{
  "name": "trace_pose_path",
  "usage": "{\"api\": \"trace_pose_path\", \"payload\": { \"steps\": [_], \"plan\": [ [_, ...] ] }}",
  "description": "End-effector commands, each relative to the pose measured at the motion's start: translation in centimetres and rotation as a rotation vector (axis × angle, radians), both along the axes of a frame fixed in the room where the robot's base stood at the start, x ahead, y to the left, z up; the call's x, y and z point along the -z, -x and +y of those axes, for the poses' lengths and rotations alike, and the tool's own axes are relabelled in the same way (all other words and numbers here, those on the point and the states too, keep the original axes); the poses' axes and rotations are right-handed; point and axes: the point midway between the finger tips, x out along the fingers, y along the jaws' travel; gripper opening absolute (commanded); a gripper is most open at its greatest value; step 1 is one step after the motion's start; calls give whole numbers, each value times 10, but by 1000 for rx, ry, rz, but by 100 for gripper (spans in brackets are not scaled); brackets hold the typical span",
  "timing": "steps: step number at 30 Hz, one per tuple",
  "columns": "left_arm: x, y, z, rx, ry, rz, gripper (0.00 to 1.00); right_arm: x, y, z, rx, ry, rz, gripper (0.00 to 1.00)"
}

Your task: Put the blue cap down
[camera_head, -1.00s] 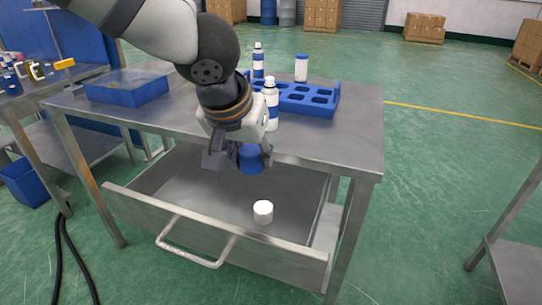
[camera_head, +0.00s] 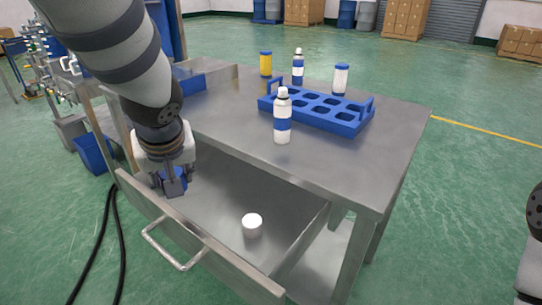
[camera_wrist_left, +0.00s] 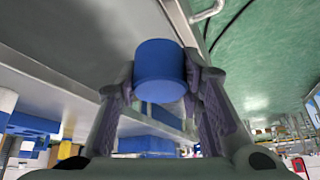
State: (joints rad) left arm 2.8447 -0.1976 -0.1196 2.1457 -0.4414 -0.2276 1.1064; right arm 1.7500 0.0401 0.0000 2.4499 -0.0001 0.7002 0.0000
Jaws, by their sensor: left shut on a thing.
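The blue cap (camera_head: 178,179) is held between the fingers of my left gripper (camera_head: 173,184), over the left part of the open drawer (camera_head: 205,205). In the left wrist view the blue cap (camera_wrist_left: 160,68) sits between both fingertips, which press on its sides. The fingers partly hide the cap in the head view. I cannot tell how far it is above the drawer floor. A white cap (camera_head: 252,226) stands in the drawer, to the right of my gripper and apart from it. My right gripper is not in view.
On the steel table (camera_head: 370,160) stand a white and blue bottle (camera_head: 282,118), a blue rack (camera_head: 317,113), a second bottle (camera_head: 297,68), a white container with blue lid (camera_head: 340,80) and a yellow one (camera_head: 265,66). The drawer's front wall and handle (camera_head: 172,250) are close. The drawer floor around the white cap is free.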

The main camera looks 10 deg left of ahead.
Motion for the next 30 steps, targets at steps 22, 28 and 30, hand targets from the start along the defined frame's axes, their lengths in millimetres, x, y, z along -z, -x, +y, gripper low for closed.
{"api": "trace_pose_path", "payload": {
  "steps": [22, 28, 30],
  "plan": [
    [117, -127, 33, 1, -1, 11, 0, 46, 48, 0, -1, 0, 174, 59],
    [128, -128, 33, -1, 2, 1, 0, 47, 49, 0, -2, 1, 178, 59],
    [128, -128, 33, -1, 2, 1, 0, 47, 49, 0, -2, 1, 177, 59]
  ]
}}
